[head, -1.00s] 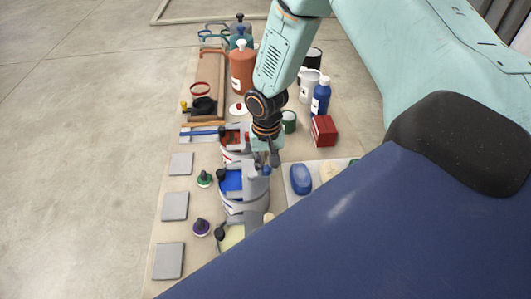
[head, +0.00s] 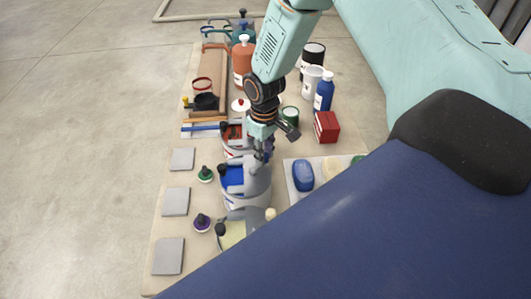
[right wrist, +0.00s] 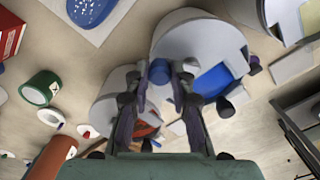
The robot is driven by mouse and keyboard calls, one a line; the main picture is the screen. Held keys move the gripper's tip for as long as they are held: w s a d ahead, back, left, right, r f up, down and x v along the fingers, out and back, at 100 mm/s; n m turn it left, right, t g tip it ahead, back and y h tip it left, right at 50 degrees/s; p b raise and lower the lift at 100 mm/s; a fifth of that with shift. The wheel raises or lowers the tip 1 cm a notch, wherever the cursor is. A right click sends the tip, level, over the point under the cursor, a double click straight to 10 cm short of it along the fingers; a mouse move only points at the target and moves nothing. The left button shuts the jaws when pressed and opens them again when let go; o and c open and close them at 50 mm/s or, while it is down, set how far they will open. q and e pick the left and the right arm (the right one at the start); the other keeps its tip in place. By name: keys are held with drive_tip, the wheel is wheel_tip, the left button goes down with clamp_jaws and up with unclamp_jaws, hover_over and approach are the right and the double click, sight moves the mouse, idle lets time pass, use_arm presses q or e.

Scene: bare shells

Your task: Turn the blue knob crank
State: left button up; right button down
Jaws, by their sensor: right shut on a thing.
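The blue knob (right wrist: 159,71) of the crank shows in the right wrist view between the fingertips of my right gripper (right wrist: 160,78). It sits beside a rounded grey-white housing (right wrist: 192,45) with a blue opening. In the head view this housing (head: 245,198) stands mid-table, and its blue part (head: 233,179) faces up. My right gripper (head: 263,152) reaches down to its upper right and is shut on the knob, which it mostly hides there. The crank arm under the knob is hard to make out. My left gripper is not in view.
A similar housing with a red part (head: 233,131) stands behind, and one with a yellow part (head: 233,236) in front. A tray with a blue oval piece (head: 303,176) lies to the right, a red box (head: 326,127) behind it. Grey plates (head: 176,201) line the left edge.

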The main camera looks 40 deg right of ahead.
drive_tip(key=shift+w, duration=0.15)
idle(0.4)
drive_tip(key=c, duration=1.1)
unclamp_jaws()
drive_tip(key=shift+c, duration=0.2)
wheel_tip(320, 180, up, 12)
